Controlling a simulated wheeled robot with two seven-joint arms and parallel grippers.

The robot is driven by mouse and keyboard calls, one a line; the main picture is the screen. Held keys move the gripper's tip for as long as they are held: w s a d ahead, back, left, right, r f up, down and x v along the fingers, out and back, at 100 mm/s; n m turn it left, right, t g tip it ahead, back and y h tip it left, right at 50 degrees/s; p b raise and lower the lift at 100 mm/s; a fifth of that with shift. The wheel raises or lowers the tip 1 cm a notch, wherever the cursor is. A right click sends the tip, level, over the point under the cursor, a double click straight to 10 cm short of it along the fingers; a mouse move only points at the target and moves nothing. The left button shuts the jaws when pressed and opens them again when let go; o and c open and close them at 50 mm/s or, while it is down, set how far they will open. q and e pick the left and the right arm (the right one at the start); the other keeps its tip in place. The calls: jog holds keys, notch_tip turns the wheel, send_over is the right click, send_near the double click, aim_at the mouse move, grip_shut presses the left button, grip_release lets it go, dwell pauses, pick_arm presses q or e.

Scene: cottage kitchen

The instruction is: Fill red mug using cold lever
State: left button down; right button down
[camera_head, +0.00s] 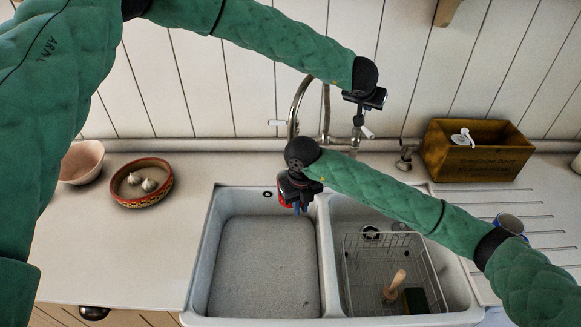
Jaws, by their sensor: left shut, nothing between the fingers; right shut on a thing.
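The red mug (284,198) shows only in part at the left basin's back right corner; my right gripper (297,205) is shut on it and hides most of it. The chrome tap (299,98) arches up behind the sink, and its spout end is hidden behind my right wrist. A white-tipped lever (366,132) is on the tap's right, and another lever (277,123) is on its left. I cannot read which is cold. My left gripper (358,122) is shut and empty, right by the right lever; I cannot tell if they touch.
The double sink (207,240) has a wire rack (352,262) with a brush (394,284) in its right basin. A wooden box (470,152) and a blue mug (509,223) are on the right. A bowl with garlic (130,200) and a pink bowl (82,162) stand left. The front left counter is clear.

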dwell(0.4)
jog(key=s+d, duration=0.3)
jog(key=s, duration=0.4)
